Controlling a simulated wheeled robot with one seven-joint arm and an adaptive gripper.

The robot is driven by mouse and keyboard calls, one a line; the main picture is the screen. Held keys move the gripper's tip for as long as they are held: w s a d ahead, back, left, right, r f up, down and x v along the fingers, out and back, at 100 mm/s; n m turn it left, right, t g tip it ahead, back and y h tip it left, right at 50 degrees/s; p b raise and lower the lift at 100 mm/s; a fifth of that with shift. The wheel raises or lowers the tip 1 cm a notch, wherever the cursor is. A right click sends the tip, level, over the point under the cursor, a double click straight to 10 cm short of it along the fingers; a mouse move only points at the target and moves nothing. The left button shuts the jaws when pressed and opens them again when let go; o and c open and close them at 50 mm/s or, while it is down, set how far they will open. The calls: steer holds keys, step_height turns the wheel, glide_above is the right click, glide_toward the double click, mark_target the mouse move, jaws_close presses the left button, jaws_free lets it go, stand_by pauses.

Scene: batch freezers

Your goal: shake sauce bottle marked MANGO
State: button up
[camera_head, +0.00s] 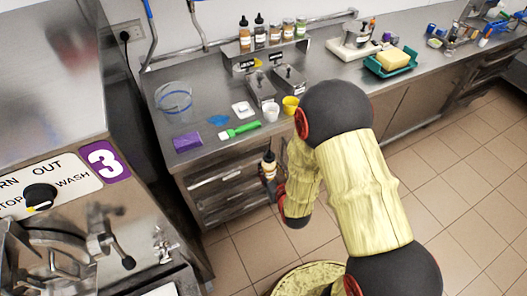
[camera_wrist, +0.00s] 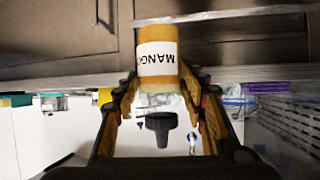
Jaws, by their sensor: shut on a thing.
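The MANGO sauce bottle (camera_wrist: 157,58) is orange with a white label and a black cap. In the wrist view its label reads upside down and its cap points to the bottom of the picture. My gripper (camera_wrist: 158,100) is shut on it, with a finger on either side near its neck end. In the head view the bottle (camera_head: 268,164) stands about upright, dark tip up, in my gripper (camera_head: 268,182). It is held in the air in front of the counter drawers.
The steel counter (camera_head: 330,88) holds a purple box (camera_head: 187,142), a green brush (camera_head: 240,130), a white cup (camera_head: 271,112) and a yellow cup (camera_head: 290,105). Several bottles stand on a raised shelf (camera_head: 262,52). A machine marked 3 is at left. Tiled floor is open at right.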

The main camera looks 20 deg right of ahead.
mark_target(270, 156)
steer(key=shift+r, duration=3.85)
step_height(270, 156, down, 8)
steer(key=shift+r, duration=0.1)
steer(key=shift+w+r, duration=0.1)
steer(key=shift+w, duration=0.1)
step_height(270, 156, up, 7)
steer(key=shift+s+f, duration=0.1)
steer(key=shift+s, duration=0.05)
steer(key=shift+s+r, duration=0.2)
steer(key=shift+r, duration=0.1)
steer(key=f, duration=0.8)
steer(key=shift+w, duration=0.3)
steer(key=shift+s+r, duration=0.25)
steer(key=shift+r, duration=0.1)
steer(key=shift+w+f, duration=0.1)
steer(key=shift+w, duration=0.05)
